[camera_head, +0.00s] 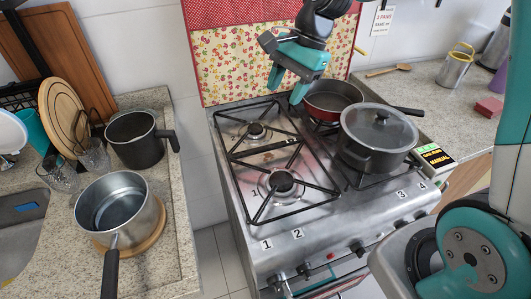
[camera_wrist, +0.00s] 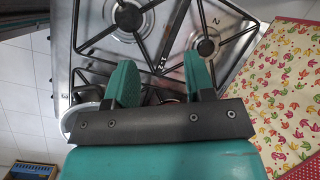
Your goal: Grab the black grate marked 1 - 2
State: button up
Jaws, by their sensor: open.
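The black grate marked 1 - 2 (camera_head: 264,149) lies flat over the two left burners of the steel stove (camera_head: 300,236). No pot stands on it. Digits 1 and 2 show on the stove's front edge below it. My gripper (camera_head: 286,85) is open and empty, in the air above the back of the stove, apart from the grate. In the wrist view the grate (camera_wrist: 97,40) shows beyond my open fingers (camera_wrist: 160,62), and its lower part is partly hidden by them.
A red pan (camera_head: 332,98) and a lidded grey pot (camera_head: 379,135) stand on the right grate. A steel saucepan (camera_head: 117,212) and a dark pot (camera_head: 135,140) are on the left counter. A floral backsplash (camera_head: 235,70) rises behind the stove. The air above the left grate is clear.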

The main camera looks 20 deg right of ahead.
jog(key=w+d+f+m, duration=0.5)
jog(key=w+f+m, duration=0.1)
jog(key=f+m, duration=0.1)
send_near(267, 146)
jog(key=x, duration=0.4)
jog(key=shift+s+d+f+p, duration=0.1)
jog(key=shift+f+p, duration=0.25)
jog(key=shift+f, duration=0.1)
jog(key=shift+p+x, duration=0.85)
jog(key=shift+x, duration=2.05)
jog(key=shift+r, duration=0.15)
grip_shut()
